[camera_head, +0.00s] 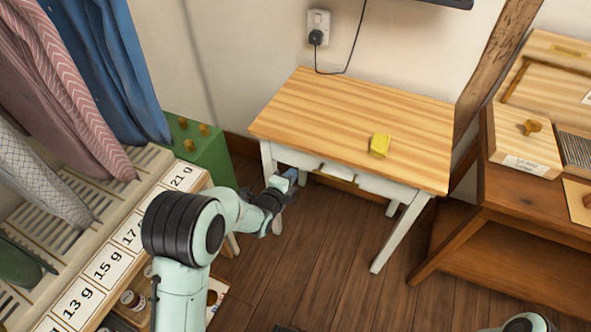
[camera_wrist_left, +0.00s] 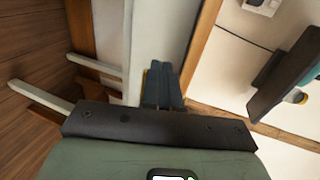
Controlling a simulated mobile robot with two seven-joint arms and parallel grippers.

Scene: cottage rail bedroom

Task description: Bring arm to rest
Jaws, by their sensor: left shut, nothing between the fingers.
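My left arm (camera_head: 188,230) comes in from the lower left in the head view. Its gripper (camera_head: 284,184) is in front of the left part of the small wooden table (camera_head: 340,105), below the tabletop edge. In the left wrist view the two dark fingers (camera_wrist_left: 163,84) are together with nothing between them. The table's pale leg and frame (camera_wrist_left: 160,30) fill the view behind the fingers; I cannot tell whether they touch. Of my right arm only a pale rounded part (camera_head: 527,322) shows at the bottom right; its gripper is out of view.
A yellow block (camera_head: 380,145) lies on the tabletop. A brown desk (camera_head: 530,210) with a wooden box (camera_head: 525,140) stands at right. Open floor (camera_head: 320,270) lies in front of the table.

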